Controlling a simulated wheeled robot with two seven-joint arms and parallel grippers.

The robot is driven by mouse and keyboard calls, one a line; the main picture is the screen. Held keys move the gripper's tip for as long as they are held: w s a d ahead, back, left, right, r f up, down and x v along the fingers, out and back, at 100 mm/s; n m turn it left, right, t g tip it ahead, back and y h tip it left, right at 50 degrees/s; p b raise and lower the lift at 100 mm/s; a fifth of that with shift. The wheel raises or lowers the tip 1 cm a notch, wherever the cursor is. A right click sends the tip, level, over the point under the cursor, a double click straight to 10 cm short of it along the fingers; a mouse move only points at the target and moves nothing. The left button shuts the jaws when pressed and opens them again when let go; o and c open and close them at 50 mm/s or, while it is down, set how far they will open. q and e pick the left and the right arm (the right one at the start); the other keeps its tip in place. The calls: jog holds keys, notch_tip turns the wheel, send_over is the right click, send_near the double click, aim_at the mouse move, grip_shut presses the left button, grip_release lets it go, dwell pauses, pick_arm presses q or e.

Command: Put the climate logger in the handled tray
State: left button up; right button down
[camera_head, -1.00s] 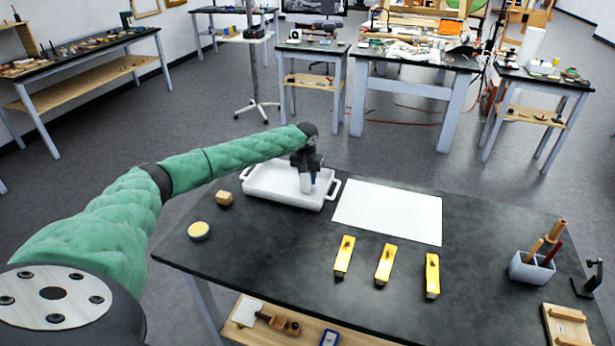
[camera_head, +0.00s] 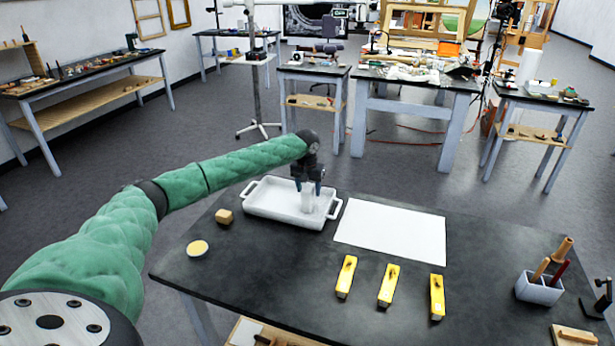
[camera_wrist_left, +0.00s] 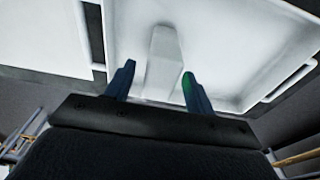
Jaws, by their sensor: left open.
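The handled tray (camera_head: 268,207) is white and shallow, with a handle at each end, and stands at the back left of the dark table. A small pale upright block, apparently the climate logger (camera_head: 307,197), stands inside the tray near its right end. It also shows in the left wrist view (camera_wrist_left: 163,55) against the white tray floor (camera_wrist_left: 222,45). My left gripper (camera_head: 308,188) is above the tray, right over the logger. Its two blue fingers (camera_wrist_left: 158,82) are apart, one on each side of the logger's near end, with gaps visible. My right gripper is out of view.
A white sheet (camera_head: 391,232) lies right of the tray. Several yellow blocks, one of them here (camera_head: 387,286), lie in front of it. A tool holder (camera_head: 539,288) stands at right.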

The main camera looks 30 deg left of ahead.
pick_arm(q)
jog(key=r, duration=0.2)
jog(key=r+b, duration=0.1)
jog(key=r, duration=0.1)
jog(key=s+r+b, duration=0.1)
jog(key=r, duration=0.2)
jog(key=shift+d, duration=0.1)
jog(key=shift+r+b, duration=0.3)
jog(key=shift+r, duration=0.2)
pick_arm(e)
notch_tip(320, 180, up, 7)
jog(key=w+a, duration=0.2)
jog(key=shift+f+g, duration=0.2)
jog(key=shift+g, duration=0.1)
